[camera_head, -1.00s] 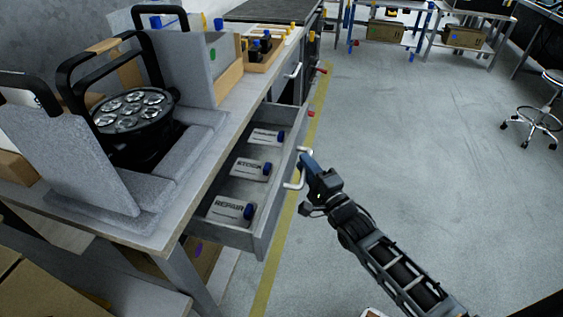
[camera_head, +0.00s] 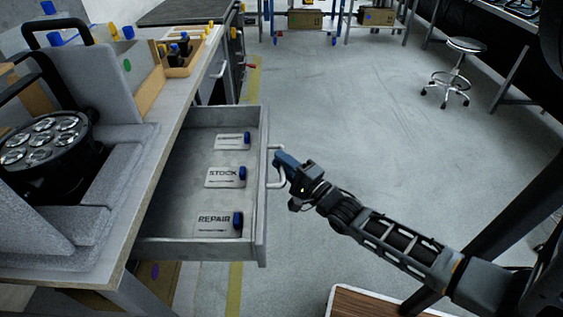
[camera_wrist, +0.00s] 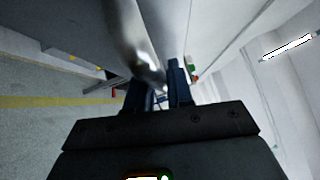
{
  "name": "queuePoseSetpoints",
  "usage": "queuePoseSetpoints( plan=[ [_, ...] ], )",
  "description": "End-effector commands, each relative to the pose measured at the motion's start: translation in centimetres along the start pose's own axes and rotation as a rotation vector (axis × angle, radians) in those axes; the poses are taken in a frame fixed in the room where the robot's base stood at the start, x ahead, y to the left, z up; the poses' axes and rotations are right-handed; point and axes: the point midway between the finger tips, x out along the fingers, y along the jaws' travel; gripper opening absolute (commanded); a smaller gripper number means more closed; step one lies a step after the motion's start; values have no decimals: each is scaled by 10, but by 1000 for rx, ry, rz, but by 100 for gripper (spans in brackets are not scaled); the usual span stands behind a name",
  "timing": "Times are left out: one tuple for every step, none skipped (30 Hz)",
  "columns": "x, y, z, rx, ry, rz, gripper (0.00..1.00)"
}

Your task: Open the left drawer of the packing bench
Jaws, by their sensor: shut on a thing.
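The left drawer (camera_head: 190,249) of the packing bench (camera_head: 147,168) stands pulled well out. Inside lie grey cards, two of them lettered REPAIR (camera_head: 214,222) and STOCK (camera_head: 222,176), each with a blue piece at its right. The drawer's pale bar handle (camera_head: 271,181) is on its front. My gripper (camera_head: 281,162) is shut on this handle. In the wrist view the metal handle (camera_wrist: 133,45) runs down to the dark blue fingers (camera_wrist: 159,88); the exact contact is partly hidden.
A black par can (camera_head: 45,145) sits in grey foam on the bench top. A second handle (camera_head: 219,66) is farther along the bench. Open floor lies to the right, with a stool (camera_head: 452,75) at the back. A wooden-topped surface (camera_head: 365,303) is at the bottom.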

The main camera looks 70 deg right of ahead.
Motion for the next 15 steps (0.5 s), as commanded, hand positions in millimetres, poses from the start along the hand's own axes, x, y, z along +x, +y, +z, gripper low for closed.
queuePoseSetpoints(
  plan=[
    [0, 1, 1, 0, -1, 3, 22],
    [0, 1, 1, 0, -1, 3, 25],
    [0, 1, 1, 0, -1, 3, 29],
    [0, 1, 1, 0, -1, 3, 32],
    [0, 1, 1, 0, -1, 2, 35],
    [0, 1, 0, 0, -1, 2, 39],
    [0, 1, 0, 0, -1, 2, 41],
    [0, 1, 0, 0, -1, 2, 41],
    [0, 1, 0, 0, -1, 2, 41],
    [0, 1, 0, 0, -1, 1, 41],
    [0, 1, 0, 0, 0, 1, 41],
    [0, 1, 0, 0, 0, 1, 41],
    [0, 1, 0, 0, 0, 1, 41],
    [-1, 1, 0, 0, 0, 1, 41],
    [-2, 1, 0, 0, 0, 2, 41]
  ],
)
